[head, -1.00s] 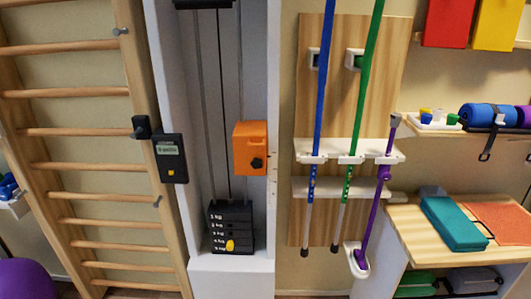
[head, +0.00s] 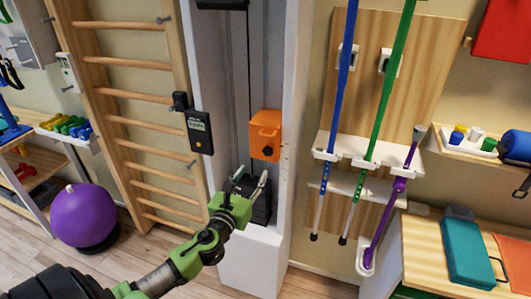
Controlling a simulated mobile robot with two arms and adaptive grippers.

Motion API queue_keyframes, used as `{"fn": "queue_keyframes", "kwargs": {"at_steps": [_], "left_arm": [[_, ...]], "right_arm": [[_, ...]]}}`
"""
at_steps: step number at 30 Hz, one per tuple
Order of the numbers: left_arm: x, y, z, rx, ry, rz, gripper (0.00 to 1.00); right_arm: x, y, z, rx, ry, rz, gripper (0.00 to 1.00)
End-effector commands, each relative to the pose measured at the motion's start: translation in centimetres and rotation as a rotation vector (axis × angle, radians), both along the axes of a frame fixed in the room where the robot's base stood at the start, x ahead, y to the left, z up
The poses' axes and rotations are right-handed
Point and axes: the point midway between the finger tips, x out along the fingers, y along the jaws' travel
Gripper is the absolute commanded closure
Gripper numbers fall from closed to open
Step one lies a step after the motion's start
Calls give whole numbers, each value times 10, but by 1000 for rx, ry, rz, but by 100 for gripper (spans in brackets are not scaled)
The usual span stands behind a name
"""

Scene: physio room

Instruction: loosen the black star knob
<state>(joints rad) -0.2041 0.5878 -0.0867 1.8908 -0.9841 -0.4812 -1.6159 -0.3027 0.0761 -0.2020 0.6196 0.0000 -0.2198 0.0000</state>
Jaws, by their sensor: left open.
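The black star knob (head: 268,151) is a small dark knob low on the front face of an orange block (head: 266,124). The block sits on the right side of the white column of a weight-stack machine (head: 294,150). My left gripper (head: 251,180) is open and empty, just below and left of the knob, in front of the dark weight stack (head: 261,212). It appears apart from the knob and hides much of the stack. My right gripper does not show.
Wooden wall bars (head: 130,94) with a black display box (head: 199,131) stand left of the column. Blue and green poles and a purple cane (head: 383,222) hang at a rack on the right. A purple ball (head: 83,215) lies on the floor at left.

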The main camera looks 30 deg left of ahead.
Motion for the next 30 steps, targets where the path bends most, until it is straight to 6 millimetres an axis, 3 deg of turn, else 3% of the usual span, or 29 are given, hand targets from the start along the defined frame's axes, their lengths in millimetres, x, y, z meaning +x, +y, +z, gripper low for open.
{"fn": "queue_keyframes", "kwargs": {"at_steps": [5, 15, 21, 30], "left_arm": [[35, 9, 4, -3, -3, 2, 58], [93, 23, 1, -5, 0, 2, 58], [109, 26, 0, -5, 0, 1, 58], [112, 27, 0, -4, 1, 0, 58]], "right_arm": [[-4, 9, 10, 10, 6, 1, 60], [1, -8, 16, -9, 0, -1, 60], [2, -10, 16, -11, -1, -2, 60], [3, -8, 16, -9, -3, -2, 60]]}}
